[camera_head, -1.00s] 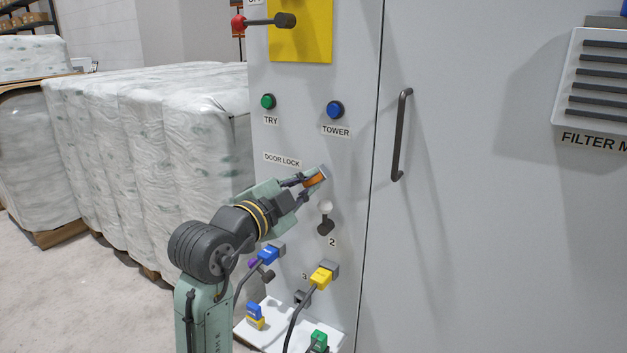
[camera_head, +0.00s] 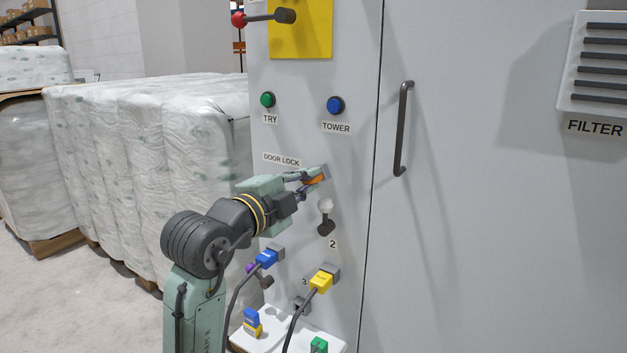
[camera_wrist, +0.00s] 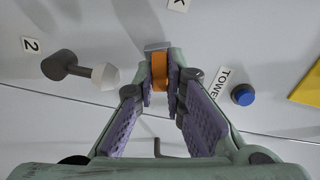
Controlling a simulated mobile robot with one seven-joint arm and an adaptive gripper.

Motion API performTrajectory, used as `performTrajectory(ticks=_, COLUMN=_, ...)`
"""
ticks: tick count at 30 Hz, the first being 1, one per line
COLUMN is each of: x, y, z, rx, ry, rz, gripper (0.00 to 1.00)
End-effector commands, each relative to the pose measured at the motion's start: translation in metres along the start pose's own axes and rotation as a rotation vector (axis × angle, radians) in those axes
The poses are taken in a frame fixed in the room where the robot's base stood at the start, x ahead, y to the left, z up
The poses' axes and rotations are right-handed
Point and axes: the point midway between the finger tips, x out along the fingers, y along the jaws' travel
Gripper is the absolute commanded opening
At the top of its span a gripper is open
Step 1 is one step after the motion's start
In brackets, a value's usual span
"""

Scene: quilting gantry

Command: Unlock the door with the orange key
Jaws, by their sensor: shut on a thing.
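My gripper (camera_head: 315,178) is shut on the orange key (camera_head: 313,181), just below the DOOR LOCK label (camera_head: 282,160) on the grey cabinet panel. In the wrist view the orange key (camera_wrist: 160,72) sits between the fingertips, with a grey block (camera_wrist: 158,47) at its far end against the panel. I cannot tell how deep the key sits in the lock, as the fingers and key cover it. The cabinet door (camera_head: 480,230) with its dark vertical handle (camera_head: 402,130) is to the right and looks closed.
A dark lever with a white knob (camera_head: 326,206) is just below right of my gripper. Blue (camera_head: 267,259) and yellow (camera_head: 321,280) cabled plugs are below. A white shelf (camera_head: 275,335) holds loose plugs. TRY (camera_head: 267,100) and TOWER (camera_head: 335,105) buttons are above. Wrapped pallets (camera_head: 150,150) stand left.

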Motion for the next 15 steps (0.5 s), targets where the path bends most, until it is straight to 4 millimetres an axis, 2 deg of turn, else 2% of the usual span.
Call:
performTrajectory(ticks=8, x=0.0001, y=0.0013, z=0.0000, rx=0.017, ry=0.000, rz=0.001, gripper=0.00)
performTrajectory(ticks=15, x=0.0001, y=0.0028, z=0.0007, rx=0.146, ry=-0.001, rz=0.000, gripper=0.00)
